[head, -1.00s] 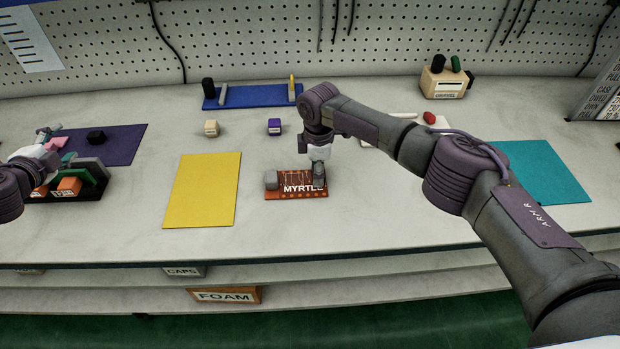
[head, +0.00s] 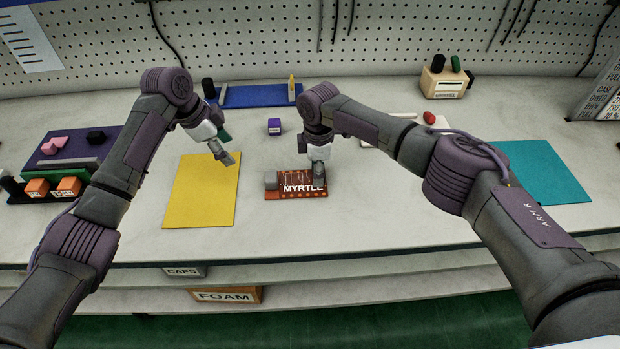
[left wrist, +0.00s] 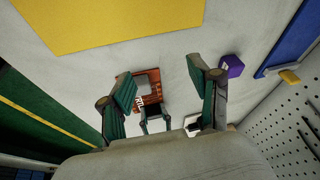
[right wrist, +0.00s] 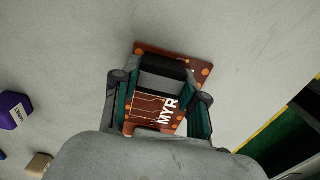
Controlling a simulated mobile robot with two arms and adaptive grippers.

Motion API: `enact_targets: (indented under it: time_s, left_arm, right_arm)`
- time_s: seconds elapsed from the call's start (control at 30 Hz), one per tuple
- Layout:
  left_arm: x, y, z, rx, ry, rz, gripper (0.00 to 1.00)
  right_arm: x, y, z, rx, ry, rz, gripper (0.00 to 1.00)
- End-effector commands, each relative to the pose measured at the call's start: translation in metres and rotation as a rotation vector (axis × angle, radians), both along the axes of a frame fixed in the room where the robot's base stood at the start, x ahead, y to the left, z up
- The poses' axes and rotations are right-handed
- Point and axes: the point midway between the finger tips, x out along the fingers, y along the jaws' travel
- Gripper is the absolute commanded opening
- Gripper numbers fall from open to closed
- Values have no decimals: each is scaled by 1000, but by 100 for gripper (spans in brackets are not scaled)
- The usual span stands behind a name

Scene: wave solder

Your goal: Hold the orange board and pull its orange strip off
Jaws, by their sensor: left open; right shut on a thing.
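The orange board (head: 298,172), marked MYRTLE, lies on the bench in front of my right arm. Its orange strip (head: 292,196), with a row of round dots, runs along the near edge. A grey block (head: 270,181) sits on the board's left end. My right gripper (head: 319,180) points down at the board's right end and is shut on the board; its fingers hide part of the lettering. The board also shows in the right wrist view (right wrist: 148,103). My left gripper (head: 229,159) is open and empty above the yellow mat's right side, left of the board.
The yellow mat (head: 197,205) lies left of the board. A purple block (head: 274,126) and a blue mat (head: 258,96) are behind it. A dark tray with orange blocks (head: 37,188) is at far left. A teal mat (head: 545,170) is at right. Bench in front is clear.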

Motion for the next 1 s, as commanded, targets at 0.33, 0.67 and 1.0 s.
enact_targets:
  time_s: [0.33,0.67,1.0]
  left_arm:
    - [-31,-54,5,-148,111,-199,62]
    - [-32,-72,-29,-148,112,-200,62]
    - [-32,-93,-69,-148,111,-199,62]
  right_arm:
    - [-1,-1,-2,-3,3,-1,6]
    - [-1,-1,-2,-3,4,-1,6]
    - [-1,-1,-2,-3,4,-1,6]
